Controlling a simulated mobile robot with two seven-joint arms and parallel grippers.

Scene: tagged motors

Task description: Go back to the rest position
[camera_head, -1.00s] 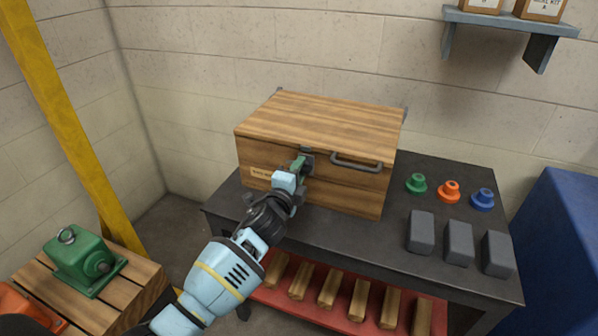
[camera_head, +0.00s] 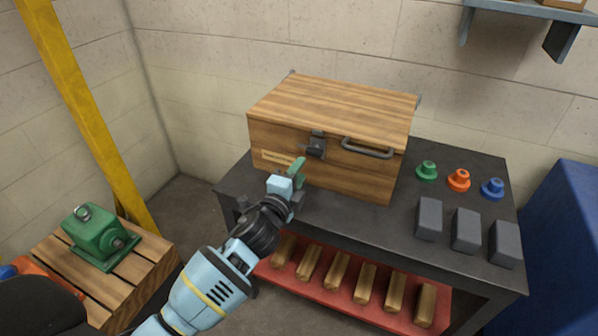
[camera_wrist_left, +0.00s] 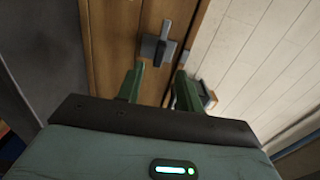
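My left gripper (camera_head: 297,171) is in front of the wooden chest, a little below and left of its dark latch (camera_head: 317,146). In the left wrist view, its two green fingers (camera_wrist_left: 160,72) stand apart with nothing between them. The latch (camera_wrist_left: 158,47) shows just beyond the fingertips there. The wooden chest (camera_head: 335,97) is closed and stands on the dark bench. My right gripper is in neither view.
The dark bench (camera_head: 392,221) carries green (camera_head: 427,171), orange (camera_head: 459,181) and blue (camera_head: 492,189) knobs and several grey blocks. A red shelf (camera_head: 330,292) below holds wooden bars. A green motor (camera_head: 99,240) sits on a pallet (camera_head: 152,263) at left, near a yellow post (camera_head: 85,113).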

